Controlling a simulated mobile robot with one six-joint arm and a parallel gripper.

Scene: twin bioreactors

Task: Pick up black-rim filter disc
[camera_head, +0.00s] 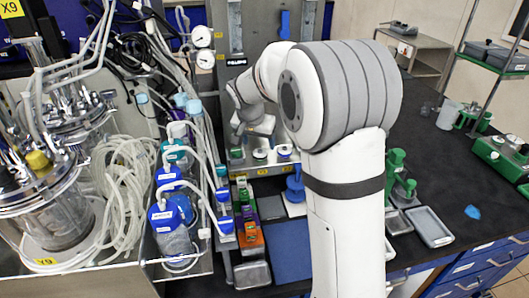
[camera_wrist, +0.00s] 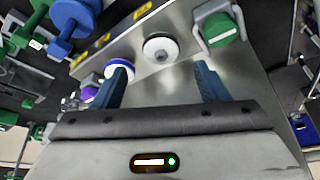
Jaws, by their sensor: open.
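In the head view, my arm's wrist end is above the row, and the fingers cannot be made out.
A blue-rim disc (camera_wrist: 120,68) lies close by the left finger. A green-topped part (camera_wrist: 220,28) stands beyond the right finger. A blue stand (camera_head: 295,186) is in front of the row. Bottles and tubing (camera_head: 171,215) crowd the left; the black bench (camera_head: 450,170) has free room on the right.

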